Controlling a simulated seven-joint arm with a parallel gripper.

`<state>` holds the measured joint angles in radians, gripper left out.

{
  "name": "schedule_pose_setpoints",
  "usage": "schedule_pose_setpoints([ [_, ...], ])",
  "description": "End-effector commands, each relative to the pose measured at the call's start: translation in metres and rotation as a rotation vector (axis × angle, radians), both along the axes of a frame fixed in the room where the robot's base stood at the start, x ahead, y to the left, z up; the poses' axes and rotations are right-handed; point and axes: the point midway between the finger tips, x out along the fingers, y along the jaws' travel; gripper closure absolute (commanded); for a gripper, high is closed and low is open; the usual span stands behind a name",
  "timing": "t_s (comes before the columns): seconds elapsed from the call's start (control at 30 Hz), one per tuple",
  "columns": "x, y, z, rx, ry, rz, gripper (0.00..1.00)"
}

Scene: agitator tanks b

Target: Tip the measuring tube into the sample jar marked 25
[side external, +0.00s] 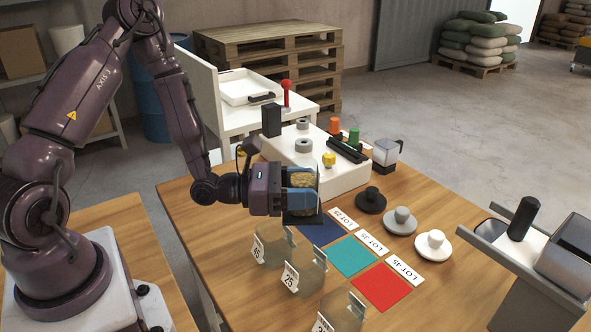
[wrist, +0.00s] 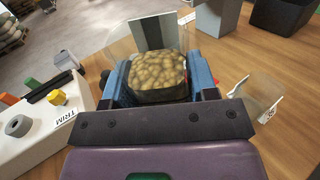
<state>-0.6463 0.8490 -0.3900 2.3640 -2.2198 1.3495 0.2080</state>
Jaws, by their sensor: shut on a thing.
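My gripper (side external: 302,197) is shut on the measuring tube (side external: 303,180), a clear vessel holding tan granules, between its blue fingers. The tube looks roughly upright, above the table near the blue square. In the wrist view the granules fill the tube (wrist: 157,72) between the fingers. The sample jar marked 25 (side external: 307,278) is the middle of three clear jars, below and in front of the gripper, apart from the tube. The third jar (side external: 343,310) is cut by the bottom edge.
Blue (side external: 320,231), teal (side external: 351,256) and red (side external: 381,287) squares lie beside LOT cards. Three knobbed lids (side external: 401,221) stand right of them. A white block (side external: 325,178) with small parts is behind the gripper. A grey machine (side external: 545,265) stands at the right.

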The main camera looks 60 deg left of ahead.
Motion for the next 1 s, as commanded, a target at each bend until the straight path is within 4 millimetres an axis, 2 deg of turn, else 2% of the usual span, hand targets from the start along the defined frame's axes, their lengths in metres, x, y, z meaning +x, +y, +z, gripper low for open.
schedule_pose_setpoints([
  [0.2,-0.016,-0.030,0.001,-0.004,-0.002,-0.105,1.00],
  [0.4,-0.028,-0.048,0.002,-0.008,0.000,-0.169,1.00],
  [0.67,-0.037,-0.061,0.003,-0.012,-0.001,-0.221,1.00],
  [1.0,-0.037,-0.060,-0.017,-0.013,0.001,-0.217,1.00],
])
